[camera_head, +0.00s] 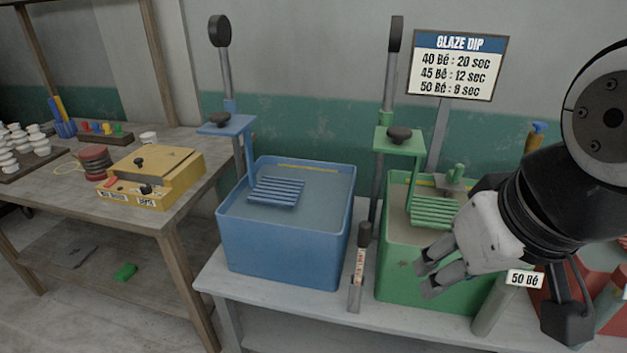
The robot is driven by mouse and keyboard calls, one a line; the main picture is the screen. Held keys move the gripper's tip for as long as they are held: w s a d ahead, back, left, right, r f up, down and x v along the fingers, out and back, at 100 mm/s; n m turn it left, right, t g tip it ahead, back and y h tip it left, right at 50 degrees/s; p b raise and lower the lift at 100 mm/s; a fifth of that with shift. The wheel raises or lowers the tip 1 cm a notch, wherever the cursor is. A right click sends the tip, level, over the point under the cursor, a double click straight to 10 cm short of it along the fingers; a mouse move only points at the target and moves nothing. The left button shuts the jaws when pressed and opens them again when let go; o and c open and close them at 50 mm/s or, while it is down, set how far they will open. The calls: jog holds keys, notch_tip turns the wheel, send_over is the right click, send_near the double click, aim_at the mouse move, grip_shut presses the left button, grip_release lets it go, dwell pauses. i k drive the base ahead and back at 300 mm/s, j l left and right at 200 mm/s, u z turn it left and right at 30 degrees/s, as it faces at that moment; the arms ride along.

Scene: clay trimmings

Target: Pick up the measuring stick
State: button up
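A short grey stick (357,272) with a dark top and a pale label with red marks stands nearly upright at the front of the bench, between the blue and green tubs. It looks like the measuring stick, but the label is too small to read. My gripper (424,279) is in front of the green tub, to the right of the stick and apart from it. Its fingers point left, with a gap between them and nothing seen in it. My arm hides part of the green tub and what is behind it.
A blue tub (285,248) and a green tub (400,283) hold liquid, with racks on tall levers. A grey cylinder (493,310) stands near a "50 Bé" tag (524,279). Red objects are at the right. A wooden table (190,215) stands left, holding a yellow box (150,180).

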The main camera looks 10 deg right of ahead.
aim_at(364, 229)
jog(key=z, duration=0.6)
jog(key=k+j, duration=0.3)
jog(key=j, duration=0.15)
jog(key=k+j, duration=0.3)
jog(key=j, duration=0.15)
jog(key=k+j, duration=0.3)
jog(key=j, duration=0.15)
jog(key=z, duration=0.05)
